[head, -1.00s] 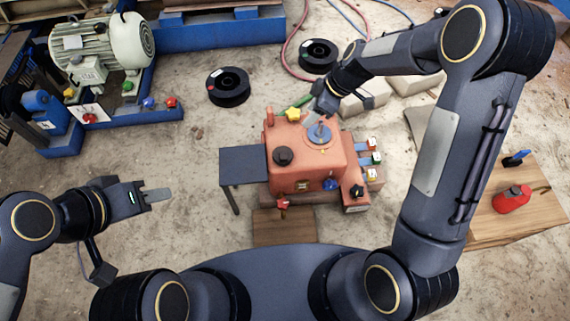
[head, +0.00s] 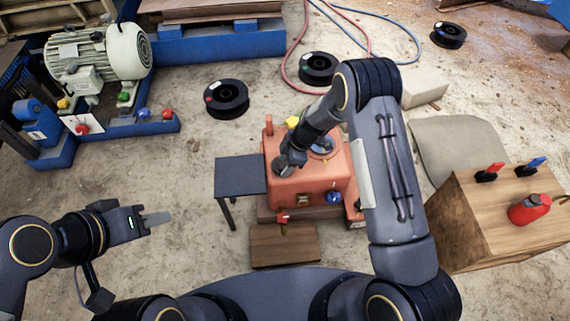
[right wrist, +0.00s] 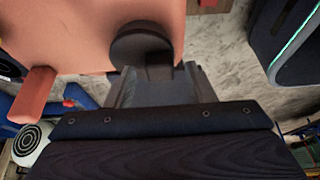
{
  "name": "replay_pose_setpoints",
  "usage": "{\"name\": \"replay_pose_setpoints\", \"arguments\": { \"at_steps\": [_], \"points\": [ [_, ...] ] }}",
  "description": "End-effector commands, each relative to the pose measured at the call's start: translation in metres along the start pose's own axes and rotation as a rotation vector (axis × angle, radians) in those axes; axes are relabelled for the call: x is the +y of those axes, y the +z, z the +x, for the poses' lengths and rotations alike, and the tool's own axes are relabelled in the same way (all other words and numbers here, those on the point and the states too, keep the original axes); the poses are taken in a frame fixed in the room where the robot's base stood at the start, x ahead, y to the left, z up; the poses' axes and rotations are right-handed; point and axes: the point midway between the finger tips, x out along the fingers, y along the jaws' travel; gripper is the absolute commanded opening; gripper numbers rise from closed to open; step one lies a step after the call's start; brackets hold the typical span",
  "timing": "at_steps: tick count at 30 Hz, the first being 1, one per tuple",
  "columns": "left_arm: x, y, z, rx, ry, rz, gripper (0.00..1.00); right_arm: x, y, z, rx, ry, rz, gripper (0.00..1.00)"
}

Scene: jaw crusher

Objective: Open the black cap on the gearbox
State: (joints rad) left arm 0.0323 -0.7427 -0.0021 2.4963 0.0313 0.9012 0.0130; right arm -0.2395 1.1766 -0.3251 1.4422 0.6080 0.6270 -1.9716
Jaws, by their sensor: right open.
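The salmon-red gearbox (head: 312,187) stands in the middle of the head view. Its round black cap (head: 277,167) is on its top left and is partly hidden by my right gripper (head: 286,161). In the right wrist view the black cap (right wrist: 140,42) sits on the gearbox (right wrist: 65,32), just beyond the fingertips of my right gripper (right wrist: 152,74). My right gripper is open at the cap; whether it touches the cap is unclear. My left gripper (head: 157,218) is away to the left, empty, seen edge-on.
A dark side table (head: 240,176) stands left of the gearbox, with a wooden board (head: 284,245) in front. A wooden box (head: 500,220) with a red bottle (head: 529,209) is at the right. A motor (head: 97,55) and black spools (head: 226,98) lie behind.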

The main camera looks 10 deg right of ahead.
Motion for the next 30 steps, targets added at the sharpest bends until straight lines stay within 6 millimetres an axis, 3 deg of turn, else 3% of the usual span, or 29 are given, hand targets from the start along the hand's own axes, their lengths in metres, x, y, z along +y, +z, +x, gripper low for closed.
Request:
{"name": "replay_pose_setpoints", "arguments": {
  "at_steps": [9, 20, 30],
  "points": [
    [-0.0002, 0.0003, 0.0005, 0.000, 0.000, 0.000, 0.36, 0.0000, 0.0000, 0.0029, 0.000, 0.000, 0.000, 0.48],
    [-0.0003, 0.0003, 0.0005, 0.000, 0.000, 0.000, 0.36, -0.0001, -0.0001, 0.0027, 0.000, 0.000, 0.000, 0.01],
    [-0.0007, 0.0008, 0.0015, 0.000, 0.000, 0.000, 0.36, 0.0014, -0.0005, 0.0018, 0.000, -0.018, 0.006, 0.00]
  ]
}}
